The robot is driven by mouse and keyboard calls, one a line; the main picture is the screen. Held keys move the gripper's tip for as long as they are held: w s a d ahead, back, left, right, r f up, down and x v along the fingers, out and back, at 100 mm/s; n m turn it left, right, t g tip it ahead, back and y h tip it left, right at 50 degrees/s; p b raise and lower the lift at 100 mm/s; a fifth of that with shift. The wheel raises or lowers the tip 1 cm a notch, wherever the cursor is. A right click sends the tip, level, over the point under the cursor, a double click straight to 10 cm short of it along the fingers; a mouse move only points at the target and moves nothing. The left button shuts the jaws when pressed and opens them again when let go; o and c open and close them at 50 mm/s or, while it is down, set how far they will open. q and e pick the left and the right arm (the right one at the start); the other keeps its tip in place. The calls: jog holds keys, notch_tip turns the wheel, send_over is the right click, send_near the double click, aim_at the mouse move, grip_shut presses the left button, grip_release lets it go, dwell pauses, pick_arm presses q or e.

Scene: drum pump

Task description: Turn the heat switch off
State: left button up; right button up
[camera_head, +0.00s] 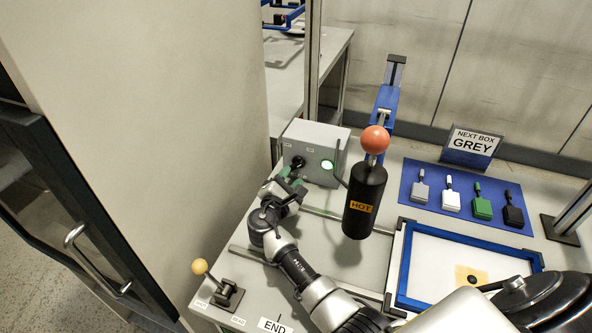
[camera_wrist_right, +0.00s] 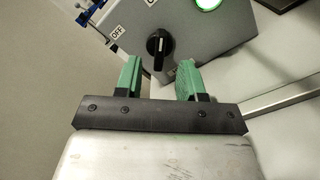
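The heat switch is a black rotary knob (camera_wrist_right: 157,45) with a white mark, on a grey control box (camera_wrist_right: 210,40). In the right wrist view an OFF label is to the knob's upper left. In the head view the knob (camera_head: 298,162) is on the box's (camera_head: 316,140) front, left of a lit green lamp (camera_head: 327,165). My right gripper (camera_head: 287,180) is at the box front. In the right wrist view its green fingers (camera_wrist_right: 160,76) are spread on either side of and below the knob, apart from it. My left gripper is not in view.
A black HOT cylinder with an orange ball (camera_head: 376,139) stands right of the box. A yellow-knobbed lever (camera_head: 199,267) is at the front left. A blue-framed tray (camera_head: 403,262) and a blue mat (camera_head: 412,170) with several small tags lie to the right. A tall beige panel (camera_head: 150,110) borders the left.

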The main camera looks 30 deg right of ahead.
aim_at(297, 167)
jog(key=b+x, duration=0.1)
jog(key=x, duration=0.3)
jog(key=shift+w+f, duration=0.1)
jog(key=shift+f, duration=0.05)
jog(key=shift+w+d, duration=0.2)
jog(key=shift+d, duration=0.1)
grip_shut()
